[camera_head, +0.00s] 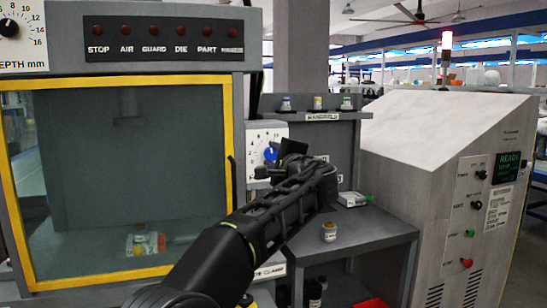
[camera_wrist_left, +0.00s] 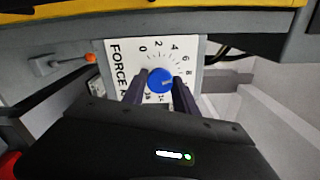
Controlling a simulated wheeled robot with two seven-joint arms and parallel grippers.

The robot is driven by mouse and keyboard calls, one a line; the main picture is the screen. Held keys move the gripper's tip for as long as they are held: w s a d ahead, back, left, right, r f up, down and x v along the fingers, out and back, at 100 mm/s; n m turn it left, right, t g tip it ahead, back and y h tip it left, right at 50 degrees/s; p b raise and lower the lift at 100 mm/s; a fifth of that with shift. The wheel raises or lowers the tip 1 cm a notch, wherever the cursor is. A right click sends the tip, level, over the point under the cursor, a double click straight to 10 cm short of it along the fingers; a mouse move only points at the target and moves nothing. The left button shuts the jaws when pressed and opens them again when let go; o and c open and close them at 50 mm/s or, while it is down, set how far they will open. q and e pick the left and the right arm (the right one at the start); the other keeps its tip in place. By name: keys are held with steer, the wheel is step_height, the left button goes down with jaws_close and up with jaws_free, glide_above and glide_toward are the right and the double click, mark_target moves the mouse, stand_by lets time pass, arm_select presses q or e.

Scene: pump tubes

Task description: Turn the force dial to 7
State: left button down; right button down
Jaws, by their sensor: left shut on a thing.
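The force dial is a blue knob (camera_wrist_left: 161,79) on a white scale plate (camera_wrist_left: 127,62) lettered FORCE, with numbers including 0, 2, 4, 6 and 8 around it. A small pale mark shows on the knob, but its exact reading is too small to tell. In the head view the knob (camera_head: 270,154) is partly hidden by my left gripper (camera_head: 277,160). In the left wrist view, the fingers of my left gripper (camera_wrist_left: 160,92) are on either side of the knob, shut on it. My right gripper is not in view.
A yellow-framed glass guard (camera_head: 228,150) stands left of the dial, with a dark handle (camera_head: 231,180) at its edge. A grey control cabinet (camera_head: 440,150) stands further right.

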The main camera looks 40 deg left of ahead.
arm_select(q)
steer(key=c, duration=1)
jaws_free()
steer(key=shift+s+d, duration=0.1)
steer(key=b+v, duration=0.1)
steer(key=v, duration=0.6)
steer(key=shift+d, duration=0.25)
steer(key=shift+s, duration=0.1)
